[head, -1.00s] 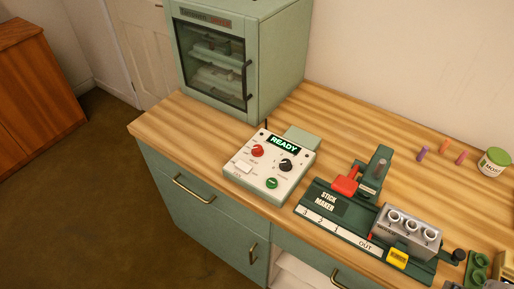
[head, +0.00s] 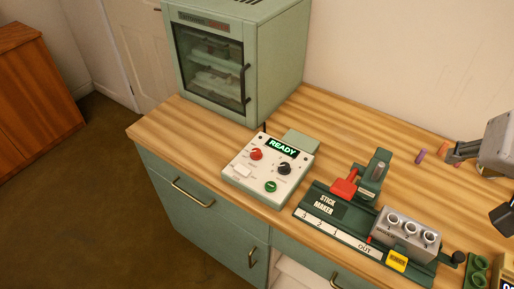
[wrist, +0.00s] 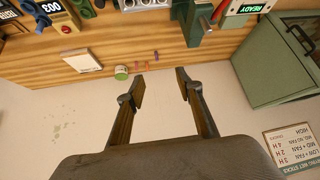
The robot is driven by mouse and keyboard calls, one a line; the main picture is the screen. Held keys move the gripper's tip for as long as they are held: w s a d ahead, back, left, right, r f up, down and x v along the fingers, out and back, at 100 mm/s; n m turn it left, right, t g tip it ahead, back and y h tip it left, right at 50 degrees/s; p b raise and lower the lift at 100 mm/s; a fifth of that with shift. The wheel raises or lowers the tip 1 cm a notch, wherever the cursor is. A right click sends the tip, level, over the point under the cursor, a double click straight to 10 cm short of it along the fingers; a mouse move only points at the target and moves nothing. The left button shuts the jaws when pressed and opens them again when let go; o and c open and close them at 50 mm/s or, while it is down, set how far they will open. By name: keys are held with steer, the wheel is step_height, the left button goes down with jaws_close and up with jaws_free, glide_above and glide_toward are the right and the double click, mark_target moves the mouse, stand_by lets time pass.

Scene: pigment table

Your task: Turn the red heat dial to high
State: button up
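The red heat dial (head: 256,154) sits at the upper left of a white control box (head: 240,186) on the wooden counter. The box's display (head: 283,148) reads READY. A black dial (head: 284,168) and a green button (head: 271,186) are on the same face. My gripper (head: 452,155) is at the right side of the head view, far to the right of the box. In the wrist view my gripper (wrist: 160,88) has its two fingers apart with nothing between them. The red dial's pointer setting is too small to read.
A green oven cabinet (head: 262,70) stands behind the box. The stick maker (head: 311,217) lies right of the box, with an upright post beside its red handle (head: 344,187). Pigment sticks (wrist: 139,65) and a green-lidded jar (wrist: 121,73) are near the wall. A wall chart (wrist: 292,148) shows fan settings.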

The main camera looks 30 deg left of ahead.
steer(key=w+a+f+n+y, duration=0.1)
steer(key=w+a+n, duration=0.1)
steer(key=w+a, duration=0.75)
steer(key=n+g, duration=0.4)
steer(key=n, duration=0.2)
glide_toward(256, 151)
steer(key=shift+w+d+f+y, duration=0.15)
steer(key=shift+d+y, duration=0.15)
steer(key=shift+y, duration=0.1)
steer(key=shift+f, duration=0.15)
steer(key=shift+x, duration=3.75)
steer(key=shift+c, duration=0.4)
jaws_close()
